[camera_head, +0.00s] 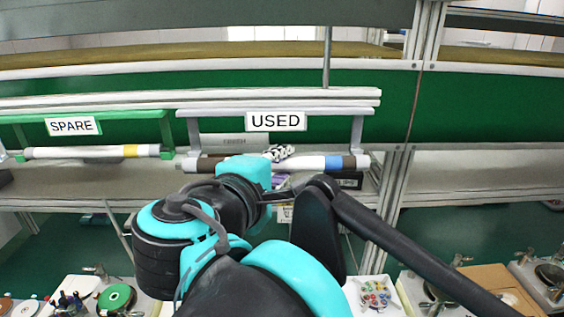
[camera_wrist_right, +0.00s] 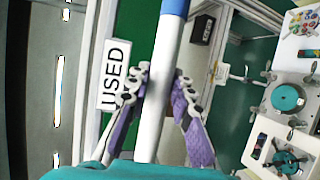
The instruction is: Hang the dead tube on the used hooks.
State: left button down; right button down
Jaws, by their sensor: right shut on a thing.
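The dead tube (camera_head: 312,162), white with darkened ends and a blue band near its right end, lies level under the USED sign (camera_head: 275,121). My right gripper (camera_head: 280,154) is shut on it near the middle. In the right wrist view the tube (camera_wrist_right: 155,100) runs between the purple-padded fingers of the right gripper (camera_wrist_right: 160,90). The grey used hooks (camera_head: 357,135) hang from the bar at each side of the sign. The tube's ends are at the hooks' lower tips; I cannot tell whether they rest in them. My left gripper is not in view.
To the left, a green rack with a SPARE sign (camera_head: 74,126) holds a white tube with a yellow band (camera_head: 95,152). A metal upright (camera_head: 395,190) stands right of the used hooks. Lapping machines (camera_head: 440,290) stand low in front.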

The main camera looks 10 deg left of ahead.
jog(key=w+a+f, duration=0.1)
jog(key=w+a, duration=0.1)
jog(key=w, duration=0.7)
jog(key=shift+w+a+f, duration=0.25)
jog(key=shift+a+f, duration=0.05)
jog(key=shift+a, duration=0.05)
dwell(0.8)
jog(key=shift+p, duration=0.35)
jog(key=shift+f, duration=0.15)
dwell(0.7)
jog(key=c, duration=1.3)
grip_release()
jog(key=shift+o, duration=0.2)
jog(key=shift+s, duration=0.1)
